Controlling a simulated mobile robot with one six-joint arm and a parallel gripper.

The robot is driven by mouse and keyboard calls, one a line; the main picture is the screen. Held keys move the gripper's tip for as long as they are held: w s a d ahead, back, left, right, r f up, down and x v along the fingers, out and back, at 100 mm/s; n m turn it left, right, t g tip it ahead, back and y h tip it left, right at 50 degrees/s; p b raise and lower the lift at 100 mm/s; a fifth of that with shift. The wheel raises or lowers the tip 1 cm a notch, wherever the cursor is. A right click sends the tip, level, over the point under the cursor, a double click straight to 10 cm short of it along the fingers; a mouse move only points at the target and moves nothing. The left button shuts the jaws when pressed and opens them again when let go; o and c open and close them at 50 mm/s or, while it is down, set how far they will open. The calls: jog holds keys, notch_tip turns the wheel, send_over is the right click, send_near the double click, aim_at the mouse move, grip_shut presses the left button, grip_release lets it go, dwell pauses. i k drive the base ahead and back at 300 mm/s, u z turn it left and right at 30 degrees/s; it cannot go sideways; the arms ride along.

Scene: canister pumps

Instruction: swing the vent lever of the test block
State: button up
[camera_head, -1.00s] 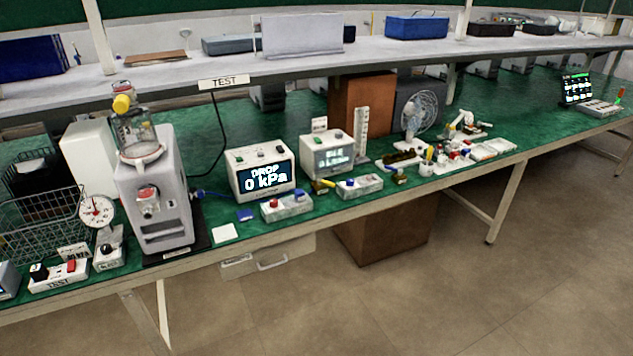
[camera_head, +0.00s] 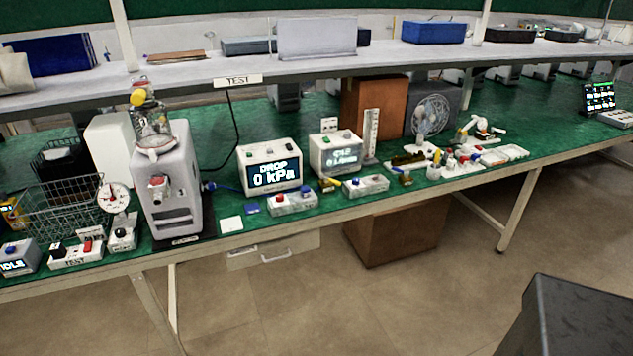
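A low white block marked TEST (camera_head: 76,256) sits near the front edge of the green bench at the left. It carries a black knob (camera_head: 57,249) and a red part (camera_head: 88,247); I cannot tell which of these, if either, is the vent lever. Beside it on the right, a round dial gauge (camera_head: 114,198) stands over a small white block (camera_head: 122,238) with a black knob. A grey machine (camera_head: 175,190) with a clear canister (camera_head: 150,124) stands to the right. My gripper is not in view.
A display box (camera_head: 270,168) reading DROP 0 kPa and small switch boxes stand mid-bench. A wire basket (camera_head: 62,212) is behind the TEST block. An IDLE box (camera_head: 16,258) is at its left. A dark shape (camera_head: 575,325) fills the lower right corner. Floor before the bench looks clear.

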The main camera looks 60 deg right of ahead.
aim_at(326, 179)
jog(key=u, duration=0.5)
jog(key=k, duration=1.65)
jog(key=z, duration=0.8)
jog(key=i, duration=1)
jog(key=u, duration=0.1)
